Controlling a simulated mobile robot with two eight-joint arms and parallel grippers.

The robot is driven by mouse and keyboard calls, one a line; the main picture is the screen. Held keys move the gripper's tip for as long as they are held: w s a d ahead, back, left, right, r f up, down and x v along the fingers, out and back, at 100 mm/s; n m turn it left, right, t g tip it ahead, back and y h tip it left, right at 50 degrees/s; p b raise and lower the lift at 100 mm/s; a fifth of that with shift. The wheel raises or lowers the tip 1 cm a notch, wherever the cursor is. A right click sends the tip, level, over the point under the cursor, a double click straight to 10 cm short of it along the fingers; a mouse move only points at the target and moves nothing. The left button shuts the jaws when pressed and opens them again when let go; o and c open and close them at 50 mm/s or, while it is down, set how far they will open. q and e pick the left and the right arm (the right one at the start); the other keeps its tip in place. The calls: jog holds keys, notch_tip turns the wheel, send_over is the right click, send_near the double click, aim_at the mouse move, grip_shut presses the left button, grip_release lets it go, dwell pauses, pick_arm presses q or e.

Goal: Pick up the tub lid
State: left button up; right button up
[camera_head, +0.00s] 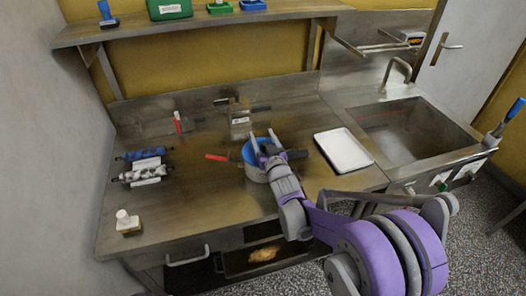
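A round pale tub (255,175) stands near the middle of the steel worktop. Its top shows blue (247,153), which looks like a lid, but my gripper covers much of it, so I cannot tell for sure. My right gripper (262,142) reaches over the tub from the lower right. Its two fingers are spread apart and point toward the back of the worktop. I see nothing clearly held between them; whether they touch the blue top cannot be told. My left gripper is out of view.
A red-handled tool (216,157) lies left of the tub, and a dark piece (297,154) sits right of it. Blue and white rollers (142,165) are at left.

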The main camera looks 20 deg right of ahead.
grip_shut()
jog(key=shift+r, duration=0.1)
